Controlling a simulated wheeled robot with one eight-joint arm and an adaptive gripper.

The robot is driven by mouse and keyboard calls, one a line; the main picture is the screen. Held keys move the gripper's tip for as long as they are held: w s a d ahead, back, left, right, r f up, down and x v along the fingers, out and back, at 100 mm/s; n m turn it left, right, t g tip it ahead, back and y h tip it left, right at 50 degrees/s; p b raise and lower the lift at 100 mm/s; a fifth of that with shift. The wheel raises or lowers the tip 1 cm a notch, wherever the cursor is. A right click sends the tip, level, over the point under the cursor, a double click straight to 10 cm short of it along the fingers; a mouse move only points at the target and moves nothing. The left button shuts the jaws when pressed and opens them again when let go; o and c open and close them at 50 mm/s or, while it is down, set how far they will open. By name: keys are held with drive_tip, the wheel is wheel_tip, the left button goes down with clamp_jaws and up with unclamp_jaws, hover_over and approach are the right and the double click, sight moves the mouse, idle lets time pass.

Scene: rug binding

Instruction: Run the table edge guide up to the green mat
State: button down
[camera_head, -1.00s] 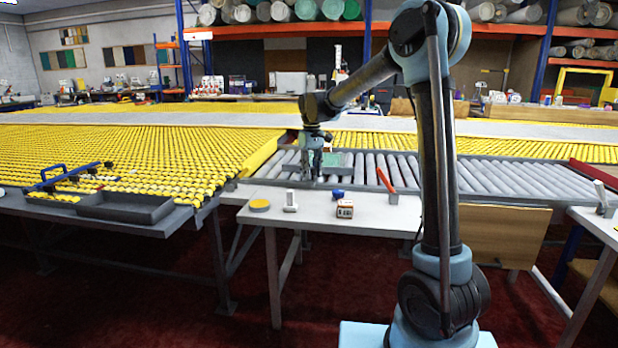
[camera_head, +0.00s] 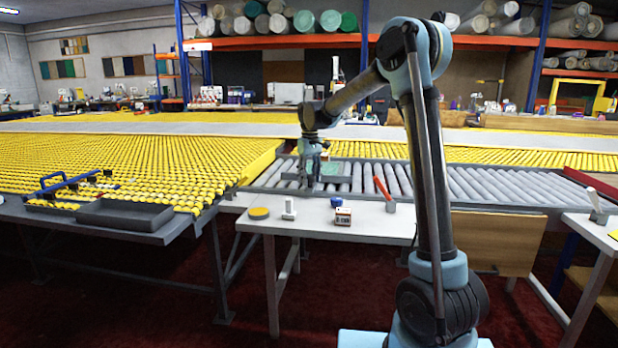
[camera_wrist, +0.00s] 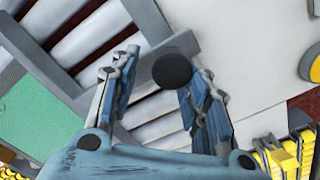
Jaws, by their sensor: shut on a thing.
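The green mat (camera_head: 332,169) lies over the grey rollers, just right of my gripper; it shows at the left of the wrist view (camera_wrist: 38,115). My gripper (camera_head: 312,186) points down at the near side of the roller bed. In the wrist view its fingers (camera_wrist: 155,90) stand either side of a round black knob (camera_wrist: 172,70), shut on it. The knob sits by a grey bar (camera_wrist: 150,58), which appears to be the table edge guide. The bar crosses the rollers close to the mat. Whether it touches the mat I cannot tell.
A yellow-studded table (camera_head: 130,165) adjoins at left. The rollers (camera_head: 480,182) at right are bare.

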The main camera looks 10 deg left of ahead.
drive_tip(key=shift+w+d, duration=0.3)
drive_tip(key=shift+w, duration=0.15)
drive_tip(key=c, duration=1.3)
unclamp_jaws()
drive_tip(key=shift+c, duration=0.2)
drive_tip(key=shift+o, duration=0.8)
drive_tip(key=shift+w+d+f, duration=0.1)
drive_tip(key=shift+w+d, duration=0.1)
drive_tip(key=shift+w, duration=0.05)
drive_tip(key=shift+o, duration=0.3)
drive_tip(key=shift+w+f, duration=0.35)
drive_tip(key=shift+s+a+r, duration=0.15)
drive_tip(key=shift+s+r, duration=0.15)
drive_tip(key=shift+s, duration=0.2)
drive_tip(key=shift+c, duration=0.3)
drive_tip(key=shift+s, duration=0.15)
drive_tip(key=shift+s+r, duration=0.7)
drive_tip(key=shift+r, duration=0.05)
drive_tip(key=shift+w+r, duration=0.1)
drive_tip(key=shift+w, duration=0.05)
wheel_tip(320, 180, up, 19)
drive_tip(key=shift+r, duration=0.2)
